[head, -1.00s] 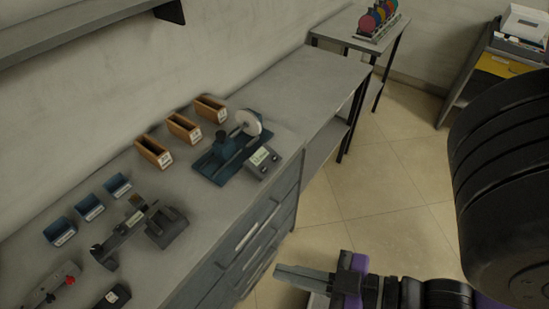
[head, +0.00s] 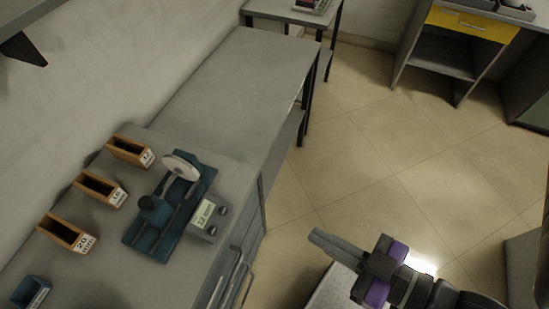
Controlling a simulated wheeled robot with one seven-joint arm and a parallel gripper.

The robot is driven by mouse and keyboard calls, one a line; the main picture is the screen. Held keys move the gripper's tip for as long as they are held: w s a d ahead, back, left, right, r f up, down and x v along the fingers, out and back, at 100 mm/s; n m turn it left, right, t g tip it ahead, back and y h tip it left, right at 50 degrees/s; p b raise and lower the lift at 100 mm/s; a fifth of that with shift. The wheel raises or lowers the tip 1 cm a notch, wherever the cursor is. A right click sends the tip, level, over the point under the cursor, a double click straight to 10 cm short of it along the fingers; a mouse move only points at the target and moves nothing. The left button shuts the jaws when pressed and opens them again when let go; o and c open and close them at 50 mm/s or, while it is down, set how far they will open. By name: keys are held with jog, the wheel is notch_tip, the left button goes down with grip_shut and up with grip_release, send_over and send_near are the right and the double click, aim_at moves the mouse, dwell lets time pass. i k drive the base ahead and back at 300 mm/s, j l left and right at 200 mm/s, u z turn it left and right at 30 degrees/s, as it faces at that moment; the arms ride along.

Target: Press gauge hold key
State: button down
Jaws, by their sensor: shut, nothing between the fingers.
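The gauge (head: 164,211) stands on the grey bench at the left of the head view. It has a blue base, a dark knob and a pale round disc. A small grey box (head: 209,218) with a lit display and two dark round buttons sits at its right front side. Which button is the hold key cannot be read. My gripper (head: 316,236) is shut and empty, over the floor to the right of the bench, apart from the gauge and pointing left toward it.
Three orange-brown wooden boxes (head: 67,232) with number labels stand left of the gauge. A blue bin (head: 30,292) is at the lower left. A bare lower table (head: 238,85) continues behind the bench. Drawer handles (head: 232,277) line the bench front. Floor (head: 370,150) is open to the right.

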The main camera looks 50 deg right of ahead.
aim_at(223, 210)
jog(key=z, duration=0.6)
jog(key=k, duration=0.85)
